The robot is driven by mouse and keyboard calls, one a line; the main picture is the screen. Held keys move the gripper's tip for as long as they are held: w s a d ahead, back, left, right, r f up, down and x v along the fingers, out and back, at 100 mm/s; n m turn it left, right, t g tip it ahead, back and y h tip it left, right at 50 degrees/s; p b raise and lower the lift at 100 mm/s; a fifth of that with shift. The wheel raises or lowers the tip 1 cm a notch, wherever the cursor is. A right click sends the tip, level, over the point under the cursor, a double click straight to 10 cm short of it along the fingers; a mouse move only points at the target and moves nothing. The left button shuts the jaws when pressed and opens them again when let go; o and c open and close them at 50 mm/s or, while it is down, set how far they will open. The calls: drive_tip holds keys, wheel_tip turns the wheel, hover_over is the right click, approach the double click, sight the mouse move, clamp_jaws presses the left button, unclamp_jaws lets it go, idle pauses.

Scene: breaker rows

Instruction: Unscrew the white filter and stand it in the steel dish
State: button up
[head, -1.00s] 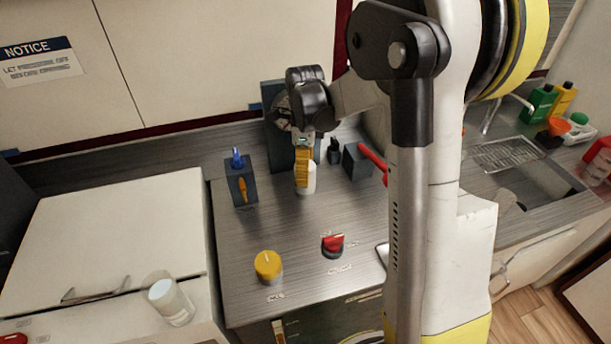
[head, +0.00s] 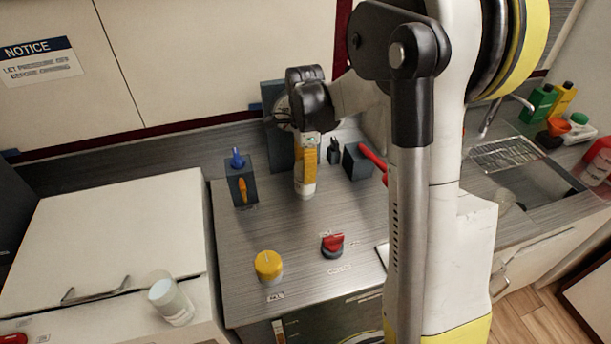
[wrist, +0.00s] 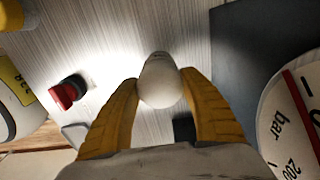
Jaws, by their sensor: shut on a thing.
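The white filter (head: 307,190) is upright on the grey worktop, below a dark panel with a round gauge. It shows as a smooth white rounded body in the wrist view (wrist: 160,82). My gripper (head: 305,172) points down with its yellow fingers shut on the filter from two sides; they also show in the wrist view (wrist: 160,90). Whether the filter's base touches the worktop or its thread is hidden. A pale-edged flat piece (head: 382,253) shows beside my arm; I cannot tell whether it is the steel dish, as my arm covers most of it.
A yellow knob (head: 268,265) and a red knob (head: 333,245) stand in front. A dark block with a blue switch (head: 237,160) is to the left, and a red lever (head: 372,157) is to the right. A whitish jar (head: 171,299) stands at front left.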

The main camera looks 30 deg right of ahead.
drive_tip(key=shift+r, duration=0.1)
idle(0.3)
drive_tip(key=shift+r+p, duration=1.8)
drive_tip(key=shift+r, duration=0.6)
